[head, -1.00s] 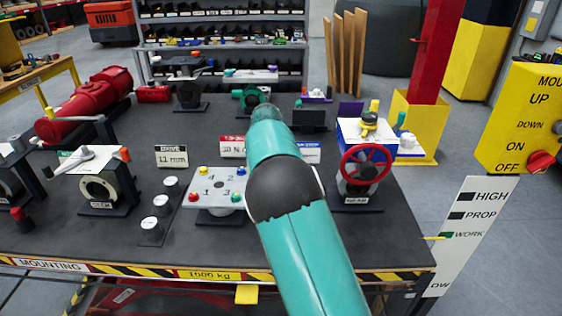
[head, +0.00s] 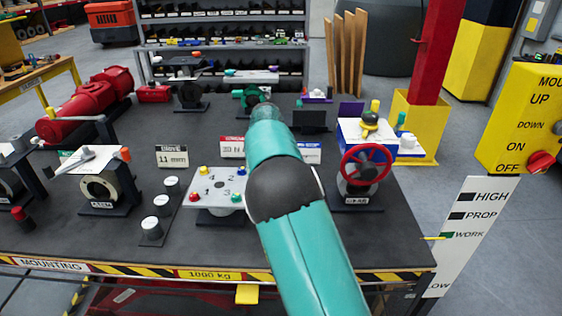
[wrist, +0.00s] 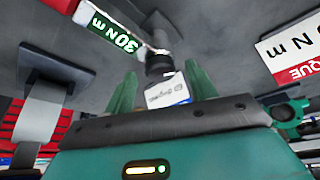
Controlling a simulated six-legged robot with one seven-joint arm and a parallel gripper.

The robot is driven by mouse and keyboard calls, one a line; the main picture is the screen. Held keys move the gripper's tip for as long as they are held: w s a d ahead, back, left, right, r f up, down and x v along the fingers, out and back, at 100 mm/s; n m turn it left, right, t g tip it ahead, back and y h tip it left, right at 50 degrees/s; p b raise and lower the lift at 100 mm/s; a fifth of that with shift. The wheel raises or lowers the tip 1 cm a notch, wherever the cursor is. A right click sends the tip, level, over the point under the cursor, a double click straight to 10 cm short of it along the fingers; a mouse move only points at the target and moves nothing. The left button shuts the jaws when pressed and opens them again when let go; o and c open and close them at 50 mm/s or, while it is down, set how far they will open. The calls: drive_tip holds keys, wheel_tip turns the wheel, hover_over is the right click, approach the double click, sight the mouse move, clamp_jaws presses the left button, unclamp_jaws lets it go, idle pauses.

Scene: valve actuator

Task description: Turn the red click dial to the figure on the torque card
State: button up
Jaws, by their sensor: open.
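In the wrist view the torque card (wrist: 290,47) is upside down at upper right and reads 30 N m. A green readout (wrist: 113,30) at upper left also reads 30 N m. A red part (wrist: 62,4) beside it is cut off by the top edge; I cannot tell whether it is the dial. My gripper (wrist: 160,85) is open, with teal fingers apart. A blue-edged white card shows between them, and I cannot tell its distance. In the head view my arm hides the gripper.
A red handwheel valve (head: 365,167) stands right of my arm. A plate with coloured buttons (head: 216,188), a round gauge body (head: 100,188) and a red motor (head: 85,105) stand to the left. A drive card (head: 172,156) reads 11 mm.

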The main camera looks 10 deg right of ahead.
drive_tip(key=v, duration=1.3)
drive_tip(key=shift+a+r, duration=0.15)
drive_tip(key=shift+r, duration=0.05)
drive_tip(key=shift+s, duration=0.1)
drive_tip(key=s+d+r+n+y, duration=0.1)
drive_tip(key=s+d+r+n, duration=0.15)
drive_tip(key=s, duration=0.75)
drive_tip(key=s+d+r+n+y, duration=0.1)
drive_tip(key=s+d+r+y, duration=0.2)
drive_tip(key=s, duration=0.8)
drive_tip(key=s+f+n+t, duration=0.1)
drive_tip(key=s+f+n, duration=0.1)
drive_tip(key=s, duration=0.8)
drive_tip(key=s+a+f+n+t+h, duration=0.1)
drive_tip(key=s+f, duration=0.3)
drive_tip(key=s, duration=0.7)
drive_tip(key=shift+f+n, duration=0.35)
drive_tip(key=shift+n, duration=0.5)
